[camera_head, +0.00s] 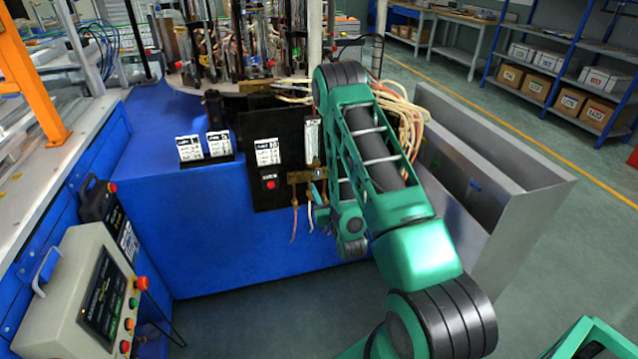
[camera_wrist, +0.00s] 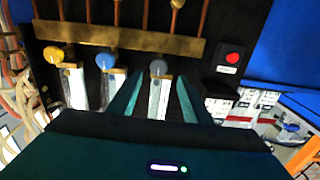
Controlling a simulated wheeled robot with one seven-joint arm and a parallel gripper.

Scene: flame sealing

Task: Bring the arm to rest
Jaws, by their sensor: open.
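My green arm reaches over the front of the blue machine (camera_head: 215,250). In the head view my gripper is mostly hidden behind the arm's own links. In the wrist view my gripper (camera_wrist: 155,92) shows with two green fingers apart. Between them, or just beyond, is a grey-knobbed valve (camera_wrist: 158,68) with a white tag. I cannot tell whether the fingers touch it. A blue-knobbed valve (camera_wrist: 106,62) and a yellow-knobbed valve (camera_wrist: 54,54) stand to its left, below a brass bar (camera_wrist: 120,38).
A black panel with a red button (camera_head: 270,184) and white labels (camera_head: 190,148) are left of the arm. Pale hoses (camera_head: 405,112) and a metal trough (camera_head: 520,185) lie to the right. A control box (camera_head: 85,295) stands at lower left. Open floor (camera_head: 590,235) is at right.

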